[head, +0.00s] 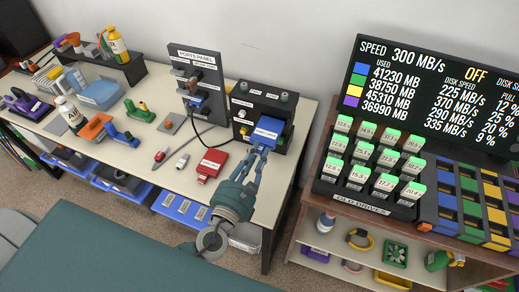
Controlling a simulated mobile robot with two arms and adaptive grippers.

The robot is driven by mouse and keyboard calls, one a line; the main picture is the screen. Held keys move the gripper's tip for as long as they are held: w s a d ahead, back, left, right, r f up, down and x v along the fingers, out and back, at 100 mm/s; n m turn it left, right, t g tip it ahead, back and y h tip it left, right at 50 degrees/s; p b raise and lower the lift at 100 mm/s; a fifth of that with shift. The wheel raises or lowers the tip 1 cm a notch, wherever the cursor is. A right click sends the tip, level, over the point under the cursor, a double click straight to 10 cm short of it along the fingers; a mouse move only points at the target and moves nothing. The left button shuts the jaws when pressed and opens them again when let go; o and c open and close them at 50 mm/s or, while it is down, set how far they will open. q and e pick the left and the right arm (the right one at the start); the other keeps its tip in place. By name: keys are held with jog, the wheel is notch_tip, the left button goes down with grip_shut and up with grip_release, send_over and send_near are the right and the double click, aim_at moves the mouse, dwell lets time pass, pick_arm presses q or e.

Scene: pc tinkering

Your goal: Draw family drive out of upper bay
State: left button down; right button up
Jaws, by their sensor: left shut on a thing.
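The black drive dock (243,101) stands on the white bench, right of the ports panel (199,66). A blue drive with a small white label (269,126) sits at the dock's front. Its label is too small to read, so I cannot confirm that it is the family drive. My left gripper (262,150) is shut on the near edge of the blue drive, its arm coming from below. How much of the drive is inside the bay is hard to tell. My right gripper is not in view.
A red box (212,165) lies left of my gripper, with a black cable running near it. The old drives rack (368,193) and a big screen (440,95) stand on the right. Pliers, bottles and other tools crowd the bench's left. The bench front is fairly clear.

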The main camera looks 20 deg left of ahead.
pick_arm(q)
jog(key=shift+s+r+b, duration=0.1)
jog(key=shift+s+b, duration=0.2)
jog(key=shift+s, duration=1.3)
jog(key=shift+a, duration=0.1)
jog(key=s+r+p, duration=0.1)
jog(key=s+r, duration=0.2)
jog(key=s, duration=0.3)
jog(key=shift+r, duration=0.1)
